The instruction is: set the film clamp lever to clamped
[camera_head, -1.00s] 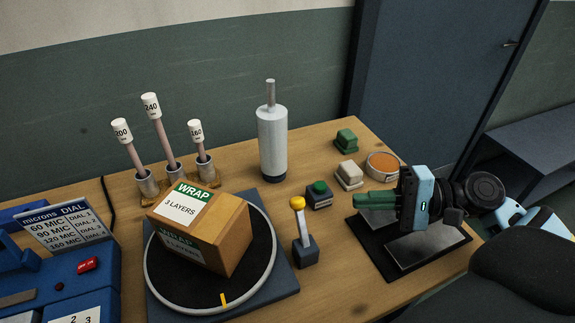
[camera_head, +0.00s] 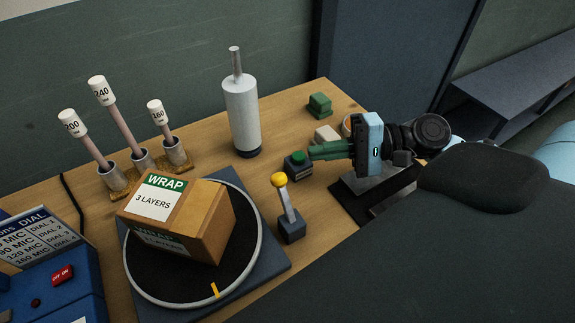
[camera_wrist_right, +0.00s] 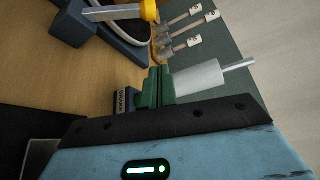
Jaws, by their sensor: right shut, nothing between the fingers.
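The lever (camera_head: 287,204) has a pale shaft and a yellow knob and stands on a small dark base. I take it to be the film clamp lever; no label on it is legible. Its shaft tilts up and slightly left in the head view. In the right wrist view, its yellow knob (camera_wrist_right: 149,11) is at the top edge. My right gripper (camera_head: 311,152) has green fingers, shut and empty, behind and right of the lever, apart from it. In the head view its fingertips overlap the green-button box (camera_head: 298,165); I cannot tell if they touch. My left gripper is out of view.
A turntable (camera_head: 258,240) carrying a carton (camera_head: 185,215) is left of the lever. A white cylinder (camera_head: 241,110) stands behind. Green (camera_head: 320,105) and cream (camera_head: 327,135) blocks are near the right gripper. A black stand (camera_head: 345,205) lies below it. Bare wood surrounds the lever's right side.

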